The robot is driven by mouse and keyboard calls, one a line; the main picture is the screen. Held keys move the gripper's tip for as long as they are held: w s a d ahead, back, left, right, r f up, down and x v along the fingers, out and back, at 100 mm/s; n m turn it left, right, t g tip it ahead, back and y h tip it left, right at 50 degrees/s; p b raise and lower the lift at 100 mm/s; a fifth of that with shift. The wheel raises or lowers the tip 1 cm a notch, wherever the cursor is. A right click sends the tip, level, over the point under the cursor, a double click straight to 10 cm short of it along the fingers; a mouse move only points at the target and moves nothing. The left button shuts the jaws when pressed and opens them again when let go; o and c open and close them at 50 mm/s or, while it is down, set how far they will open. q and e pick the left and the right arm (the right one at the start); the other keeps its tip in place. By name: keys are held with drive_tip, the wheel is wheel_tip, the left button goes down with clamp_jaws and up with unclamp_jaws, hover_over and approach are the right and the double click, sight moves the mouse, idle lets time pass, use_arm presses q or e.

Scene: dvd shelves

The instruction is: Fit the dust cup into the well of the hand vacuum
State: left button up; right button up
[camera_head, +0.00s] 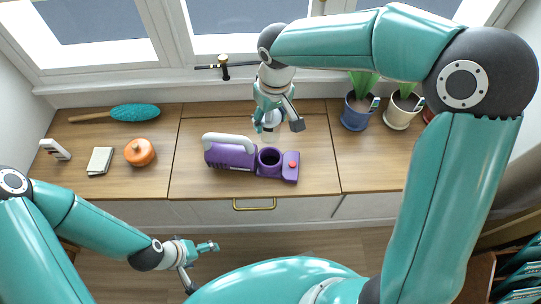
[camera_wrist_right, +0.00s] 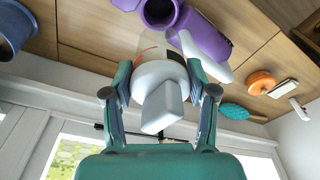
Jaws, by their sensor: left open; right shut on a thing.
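The purple hand vacuum (camera_head: 230,156) lies on the cabinet top with its white handle to the left. Its round well (camera_head: 269,158) is open and looks empty; the well also shows at the top of the right wrist view (camera_wrist_right: 160,10). My right gripper (camera_head: 277,121) is shut on the dust cup (camera_head: 269,138) and holds it above and just behind the well. In the right wrist view the cup's white cap and grip block (camera_wrist_right: 162,108) sit between both fingers; its clear body points toward the vacuum. My left gripper (camera_head: 203,263) is open and empty in front of the cabinet.
Two potted plants, one blue pot (camera_head: 355,112) and one cream pot (camera_head: 399,112), stand right of the vacuum. An orange pumpkin-like object (camera_head: 140,152), a pale notepad (camera_head: 100,160), a white device (camera_head: 54,149) and a teal duster (camera_head: 134,113) lie to the left.

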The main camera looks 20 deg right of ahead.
sight(274, 131)
wheel_tip(274, 131, down, 11)
drive_tip(key=b, duration=0.2)
wheel_tip(274, 131, down, 4)
drive_tip(key=shift+s+f+b, duration=0.1)
drive_tip(key=shift+f+b, duration=0.05)
drive_tip(key=shift+b, duration=0.4)
clamp_jaws()
drive_tip(key=o, duration=1.1)
unclamp_jaws()
drive_tip(key=shift+c, duration=0.2)
drive_tip(key=shift+r, duration=0.65)
drive_tip(key=r+p, duration=0.1)
drive_tip(key=r, duration=0.2)
drive_tip(key=s+r+p, duration=0.1)
drive_tip(key=r, duration=0.7)
drive_tip(key=shift+s+d+p, duration=0.15)
drive_tip(key=shift+p, duration=0.25)
